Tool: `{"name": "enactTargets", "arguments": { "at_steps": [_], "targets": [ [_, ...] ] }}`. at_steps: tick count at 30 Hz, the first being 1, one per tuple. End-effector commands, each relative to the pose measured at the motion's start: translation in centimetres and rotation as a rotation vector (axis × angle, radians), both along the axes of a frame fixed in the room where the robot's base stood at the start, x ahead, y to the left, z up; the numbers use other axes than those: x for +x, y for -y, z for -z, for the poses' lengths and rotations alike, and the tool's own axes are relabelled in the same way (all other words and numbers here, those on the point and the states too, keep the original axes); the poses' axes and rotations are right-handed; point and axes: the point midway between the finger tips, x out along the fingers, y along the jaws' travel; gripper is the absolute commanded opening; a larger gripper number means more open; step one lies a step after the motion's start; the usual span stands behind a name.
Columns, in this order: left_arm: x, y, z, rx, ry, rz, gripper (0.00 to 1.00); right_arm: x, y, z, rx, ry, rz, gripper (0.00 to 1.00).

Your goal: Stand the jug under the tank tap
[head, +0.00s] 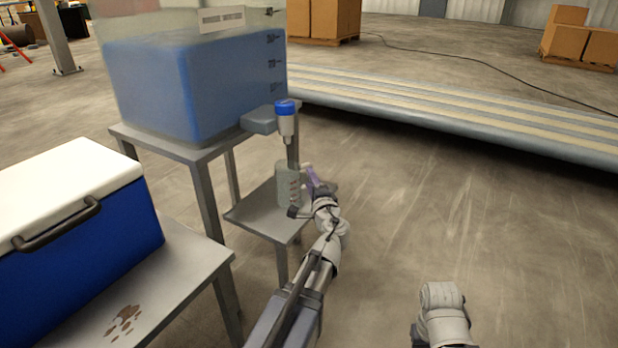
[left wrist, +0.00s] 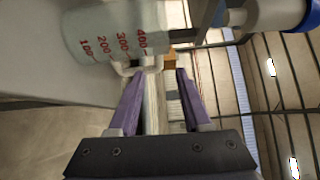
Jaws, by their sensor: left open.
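The clear jug (head: 288,186) with red marks stands upright on the small low shelf (head: 262,214), below the tank tap (head: 286,122) with its blue top. The tank (head: 190,88) holds blue liquid. My left gripper (head: 311,174) is open at the jug's right side. In the left wrist view the jug (left wrist: 105,35) is at upper left, and its handle (left wrist: 140,68) lies at the purple fingertips, nearest the left one. I cannot tell whether they touch. My right gripper is out of view.
A blue cooler with a white lid (head: 80,235) sits on a grey table (head: 175,285) at left. A long striped low platform (head: 440,105) crosses behind. Cardboard boxes (head: 322,18) stand at the back. The floor to the right is clear.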

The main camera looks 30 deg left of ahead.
Motion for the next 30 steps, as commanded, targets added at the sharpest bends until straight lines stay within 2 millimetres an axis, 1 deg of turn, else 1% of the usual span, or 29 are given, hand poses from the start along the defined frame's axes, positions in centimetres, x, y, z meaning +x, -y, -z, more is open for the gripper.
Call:
{"name": "enactTargets", "arguments": {
  "at_steps": [7,9,11,14,17,18,20,21,23,24,26,27,30],
  "targets": [
    [0.0,0.0,0.0,-0.001,0.0,0.0,0.49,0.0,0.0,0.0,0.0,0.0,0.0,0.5],
    [-0.2,0.3,0.3,-0.021,0.001,-0.007,0.49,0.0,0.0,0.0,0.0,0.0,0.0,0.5],
    [-0.7,0.8,1.0,-0.074,0.003,-0.026,0.49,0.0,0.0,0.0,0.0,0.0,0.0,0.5],
    [-2.4,2.5,3.7,-0.242,-0.008,-0.089,0.49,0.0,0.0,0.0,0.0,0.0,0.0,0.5],
    [-5.2,5.8,8.3,-0.481,-0.073,-0.183,0.49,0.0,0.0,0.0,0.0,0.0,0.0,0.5],
    [-6.6,7.6,10.3,-0.579,-0.116,-0.221,0.49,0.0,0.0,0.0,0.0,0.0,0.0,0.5],
    [-9.0,10.6,13.2,-0.717,-0.196,-0.278,0.49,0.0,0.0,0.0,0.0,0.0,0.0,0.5],
    [-10.7,12.7,15.0,-0.8,-0.259,-0.314,0.49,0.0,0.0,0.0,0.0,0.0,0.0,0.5],
    [-13.3,16.0,17.2,-0.91,-0.361,-0.36,0.49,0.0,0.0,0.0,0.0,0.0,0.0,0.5],
    [-15.0,18.1,18.4,-0.973,-0.43,-0.389,0.49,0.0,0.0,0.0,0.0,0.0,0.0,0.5],
    [-17.6,21.0,19.8,-1.05,-0.533,-0.423,0.49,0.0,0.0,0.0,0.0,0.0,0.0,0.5],
    [-19.2,22.7,20.4,-1.09,-0.596,-0.442,0.49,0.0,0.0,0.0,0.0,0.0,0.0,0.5],
    [-22.3,25.9,21.2,-1.159,-0.727,-0.478,0.49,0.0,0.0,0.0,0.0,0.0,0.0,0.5]
  ]
}}
